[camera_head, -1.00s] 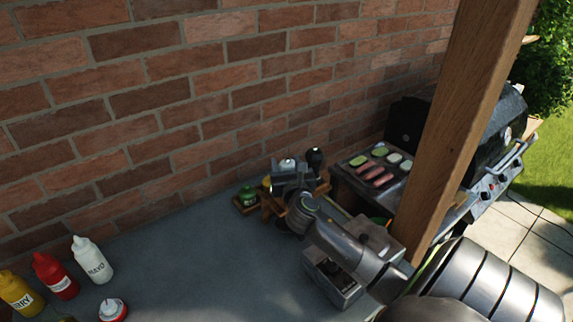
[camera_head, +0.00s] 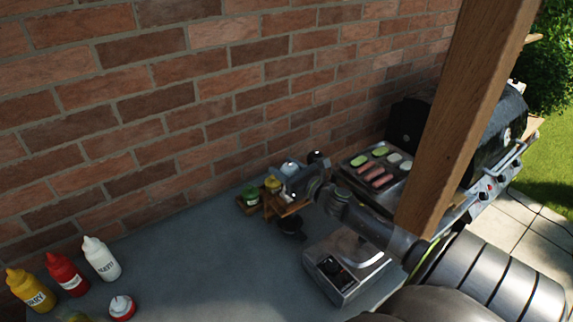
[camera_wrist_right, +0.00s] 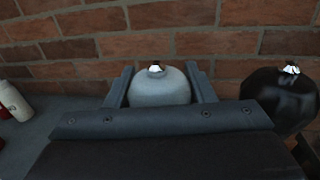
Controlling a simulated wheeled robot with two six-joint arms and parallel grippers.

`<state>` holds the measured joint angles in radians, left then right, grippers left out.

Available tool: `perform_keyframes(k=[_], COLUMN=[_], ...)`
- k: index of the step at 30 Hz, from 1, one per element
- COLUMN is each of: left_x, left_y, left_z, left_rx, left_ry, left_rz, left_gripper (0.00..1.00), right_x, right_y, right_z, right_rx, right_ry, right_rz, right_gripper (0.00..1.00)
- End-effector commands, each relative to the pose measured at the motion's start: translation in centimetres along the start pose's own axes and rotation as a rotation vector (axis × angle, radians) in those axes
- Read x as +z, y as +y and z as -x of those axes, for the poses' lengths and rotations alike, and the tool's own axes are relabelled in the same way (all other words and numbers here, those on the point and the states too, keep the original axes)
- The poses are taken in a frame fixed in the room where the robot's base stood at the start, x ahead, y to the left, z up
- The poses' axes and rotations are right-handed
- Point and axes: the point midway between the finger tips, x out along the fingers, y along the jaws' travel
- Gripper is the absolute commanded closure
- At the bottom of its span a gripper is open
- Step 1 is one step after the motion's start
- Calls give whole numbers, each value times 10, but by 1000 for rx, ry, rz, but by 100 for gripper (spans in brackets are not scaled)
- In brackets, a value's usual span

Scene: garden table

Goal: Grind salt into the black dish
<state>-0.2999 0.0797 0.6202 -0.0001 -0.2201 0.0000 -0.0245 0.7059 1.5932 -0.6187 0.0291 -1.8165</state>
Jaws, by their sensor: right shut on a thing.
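My right gripper (camera_head: 290,180) is at the wooden rack by the wall. It is shut on a mill with a pale grey-white rounded top (camera_head: 289,168), which sits between its two fingers in the right wrist view (camera_wrist_right: 160,87). The mill's lower body is hidden by the gripper, so I cannot tell whether its base touches the rack. A small black dish (camera_head: 291,227) stands on the table in front of the rack, below my gripper in the picture. My left gripper is not in view.
A black mill (camera_wrist_right: 283,98) stands just right of my gripper. The wooden rack (camera_head: 284,208) also holds jars (camera_head: 250,194). A kitchen scale (camera_head: 342,282) lies under my right arm. Sauce bottles (camera_head: 102,258) stand at left; a wooden post (camera_head: 465,110) rises at right. Mid-table is clear.

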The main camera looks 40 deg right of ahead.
Motion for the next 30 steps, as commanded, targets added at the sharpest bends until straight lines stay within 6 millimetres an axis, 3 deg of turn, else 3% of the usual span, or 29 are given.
perform_keyframes(k=[12,29,30], left_x=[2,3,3], left_y=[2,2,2], left_z=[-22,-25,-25], left_rx=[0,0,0], left_ry=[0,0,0], left_rz=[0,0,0], left_gripper=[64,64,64], right_x=[-2,0,0], right_y=[4,5,5], right_z=[0,0,1], right_rx=[211,244,244], right_ry=[-2,0,0], right_rz=[4,0,0], right_gripper=[74,74,50])
